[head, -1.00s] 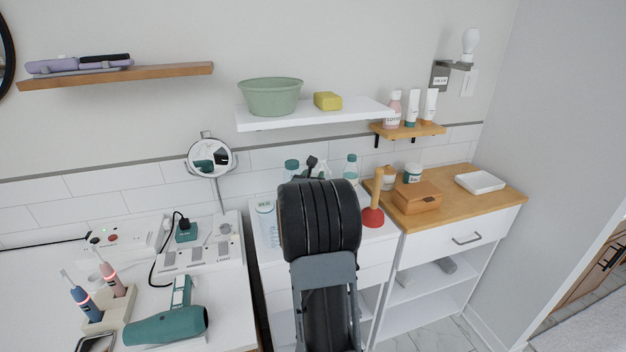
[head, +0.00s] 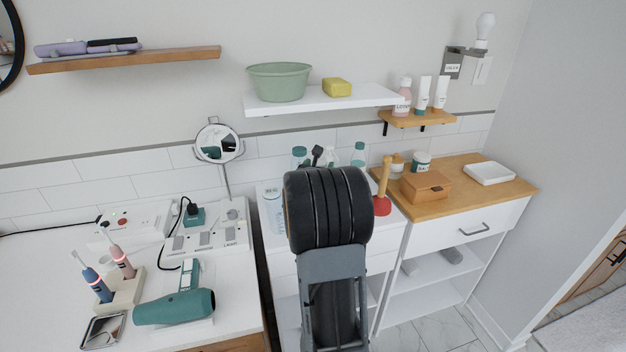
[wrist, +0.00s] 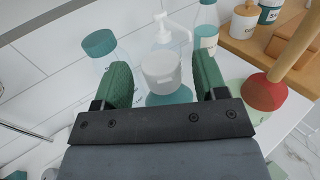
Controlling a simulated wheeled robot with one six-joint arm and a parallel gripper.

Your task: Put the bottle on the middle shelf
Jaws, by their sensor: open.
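In the wrist view, my gripper (wrist: 163,72) is open, with its green finger pads on either side of a container with a white top (wrist: 163,70) and teal lower part. I cannot tell whether the pads touch it. A clear bottle with a teal cap (wrist: 100,43) stands to the left, a white pump bottle (wrist: 166,32) behind, and another teal-capped bottle (wrist: 206,30) behind right. In the head view, my arm hides the gripper and most of the cabinet top; teal-capped bottles (head: 299,156) (head: 358,155) show behind it. The white wall shelf (head: 322,101) is between two wooden ones.
The white shelf holds a green bowl (head: 279,82) and yellow block (head: 337,87). A plunger (head: 383,203) stands right of my arm. A wooden box (head: 425,187) is further right. The right wooden shelf (head: 417,119) holds a pink bottle (head: 402,98) and tubes.

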